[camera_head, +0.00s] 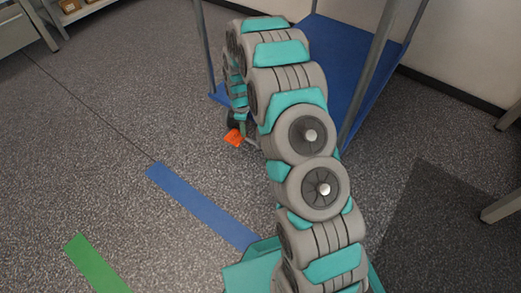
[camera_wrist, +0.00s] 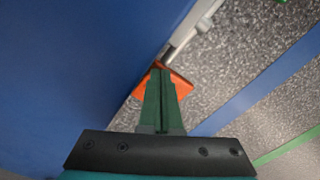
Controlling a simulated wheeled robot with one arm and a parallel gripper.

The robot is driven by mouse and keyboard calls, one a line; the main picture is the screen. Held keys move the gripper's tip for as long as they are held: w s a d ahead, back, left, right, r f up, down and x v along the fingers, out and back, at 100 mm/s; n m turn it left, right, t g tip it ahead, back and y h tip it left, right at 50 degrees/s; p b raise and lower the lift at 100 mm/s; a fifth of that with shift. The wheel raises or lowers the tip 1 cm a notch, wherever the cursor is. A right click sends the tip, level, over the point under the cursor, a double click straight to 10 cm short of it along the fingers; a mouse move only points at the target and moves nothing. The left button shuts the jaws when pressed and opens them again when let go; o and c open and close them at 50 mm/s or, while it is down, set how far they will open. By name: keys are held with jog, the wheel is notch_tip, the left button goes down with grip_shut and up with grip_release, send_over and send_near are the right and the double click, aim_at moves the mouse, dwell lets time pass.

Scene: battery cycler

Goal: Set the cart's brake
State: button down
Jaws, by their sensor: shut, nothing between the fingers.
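The cart has a blue deck (camera_head: 335,50) and grey upright posts, and stands at the top middle of the head view. Its orange brake pedal (camera_head: 234,137) sits low by a dark caster wheel at the deck's near left corner. My gripper is shut and empty. In the wrist view its green fingers (camera_wrist: 161,72) lie side by side over the orange pedal (camera_wrist: 181,83), which shows on both sides of them. Whether the tips touch the pedal I cannot tell. The blue deck (camera_wrist: 70,70) fills the left of the wrist view. In the head view my arm hides part of the cart.
A grey bar (camera_wrist: 192,32) runs up from the pedal in the wrist view. Floor strips, blue (camera_head: 200,205) and green (camera_head: 95,265), lie at the lower left. The grey floor left of the cart is clear. A wall stands behind the cart.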

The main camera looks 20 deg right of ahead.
notch_tip(320, 180, up, 7)
jog(key=p, duration=0.1)
jog(key=shift+p, duration=0.4)
dwell(0.5)
dwell(0.4)
